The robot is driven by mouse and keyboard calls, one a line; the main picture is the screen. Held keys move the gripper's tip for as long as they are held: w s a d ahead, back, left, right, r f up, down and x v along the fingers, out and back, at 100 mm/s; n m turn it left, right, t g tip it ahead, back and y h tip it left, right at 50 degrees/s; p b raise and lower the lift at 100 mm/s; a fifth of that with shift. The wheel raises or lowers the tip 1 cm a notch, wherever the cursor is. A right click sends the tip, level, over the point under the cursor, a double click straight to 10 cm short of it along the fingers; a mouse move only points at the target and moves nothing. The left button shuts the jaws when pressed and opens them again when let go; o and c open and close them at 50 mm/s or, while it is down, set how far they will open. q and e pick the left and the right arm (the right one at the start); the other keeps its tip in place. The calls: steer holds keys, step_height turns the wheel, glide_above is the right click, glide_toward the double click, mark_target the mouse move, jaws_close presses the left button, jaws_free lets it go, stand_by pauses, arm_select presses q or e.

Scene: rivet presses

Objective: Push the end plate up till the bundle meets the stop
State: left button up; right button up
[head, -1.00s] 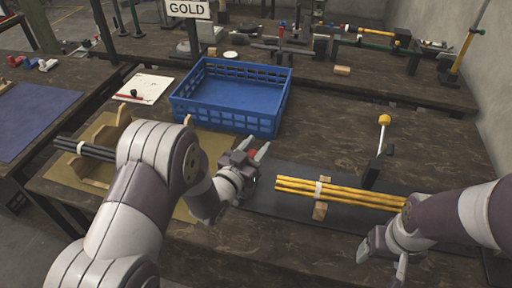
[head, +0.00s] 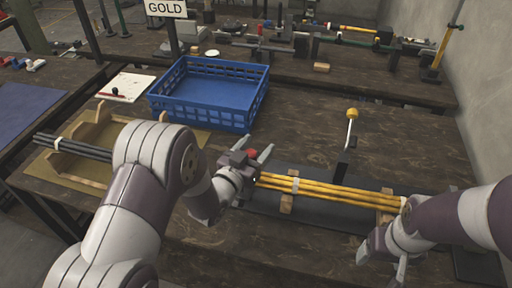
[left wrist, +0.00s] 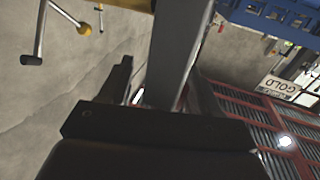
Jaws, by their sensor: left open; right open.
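The bundle of yellow rods (head: 335,189), with a pale band near its left part, lies on wooden blocks (head: 287,203) over a dark mat. My left gripper (head: 256,160) is at the bundle's left end, its fingers apart. In the left wrist view a grey finger (left wrist: 178,60) and a dark bar fill the middle. My right gripper (head: 385,258) is open and empty in front of the bundle's right end. My right forearm hides any stop there.
A lever with a yellow knob (head: 352,113) stands behind the bundle; it also shows in the left wrist view (left wrist: 84,29). A blue crate (head: 160,104) stands behind my left arm. Dark rods (head: 80,148) lie in a wooden cradle at left.

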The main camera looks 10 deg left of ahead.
arm_select(q)
steer(key=shift+a, duration=0.1)
steer(key=shift+s+a, duration=0.1)
steer(key=shift+s, duration=0.1)
steer(key=v, duration=1.2)
steer(key=shift+s, duration=0.15)
